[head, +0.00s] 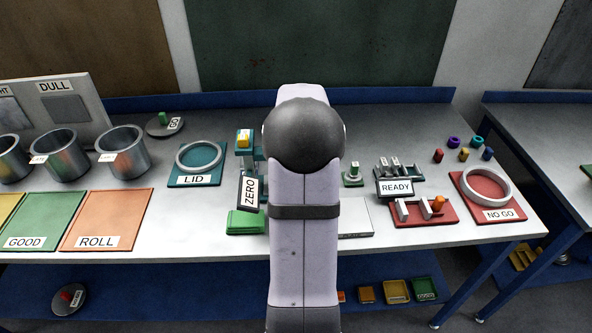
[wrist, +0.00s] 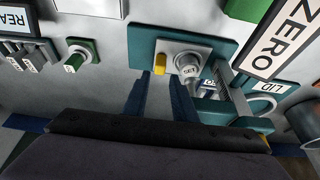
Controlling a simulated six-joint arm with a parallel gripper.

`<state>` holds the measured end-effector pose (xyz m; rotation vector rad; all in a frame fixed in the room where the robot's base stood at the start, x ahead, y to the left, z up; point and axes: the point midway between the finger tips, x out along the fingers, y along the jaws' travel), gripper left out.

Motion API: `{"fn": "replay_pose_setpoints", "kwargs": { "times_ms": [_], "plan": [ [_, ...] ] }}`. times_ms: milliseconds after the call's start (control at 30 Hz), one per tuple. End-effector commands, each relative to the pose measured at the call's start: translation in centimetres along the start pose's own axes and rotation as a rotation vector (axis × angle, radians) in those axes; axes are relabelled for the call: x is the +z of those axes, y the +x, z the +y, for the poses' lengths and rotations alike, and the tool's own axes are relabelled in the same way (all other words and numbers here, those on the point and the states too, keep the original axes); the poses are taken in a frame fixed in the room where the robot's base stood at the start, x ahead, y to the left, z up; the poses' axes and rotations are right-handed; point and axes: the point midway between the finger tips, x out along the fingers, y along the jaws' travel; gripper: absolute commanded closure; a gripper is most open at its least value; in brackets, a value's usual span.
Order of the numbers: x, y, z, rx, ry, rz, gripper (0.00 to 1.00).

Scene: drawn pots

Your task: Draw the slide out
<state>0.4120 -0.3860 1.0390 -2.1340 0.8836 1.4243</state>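In the wrist view a teal plate (wrist: 143,38) carries a pale grey block with a yellow tab (wrist: 160,64) and a round grey knob (wrist: 187,65). I cannot tell for certain which part is the slide. My gripper (wrist: 160,77) is open, its two dark blue fingers apart, with the tips close to the block. The yellow tab shows between the tips and the knob is near the right finger. I see no contact. In the head view my arm hides the gripper and most of this plate.
A ZERO sign (head: 250,192) stands beside a teal stand (head: 245,158), close to the fingers' right in the wrist view. A green piece (head: 352,174) and a READY rack (head: 400,187) stand right of my arm. The LID plate (head: 176,181) is left.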

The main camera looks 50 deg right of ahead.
Motion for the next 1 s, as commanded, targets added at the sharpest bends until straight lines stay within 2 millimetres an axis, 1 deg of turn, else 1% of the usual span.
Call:
{"fn": "replay_pose_setpoints", "kwargs": {
  "times_ms": [200, 400, 600, 867, 900, 1000],
  "plan": [
    [0.1, 2.7, 0.0, -0.001, 0.0, -0.005, 0.75],
    [0.0, 4.7, 0.0, 0.0, 0.0, -0.002, 0.75],
    [0.0, 5.6, 0.0, 0.0, 0.0, -0.001, 0.75],
    [0.0, 5.8, 0.0, 0.0, 0.0, 0.0, 0.75],
    [0.0, 5.8, 0.0, 0.0, 0.0, 0.0, 0.8],
    [0.0, 5.8, 0.0, 0.0, 0.0, 0.0, 1.0]
  ]
}}
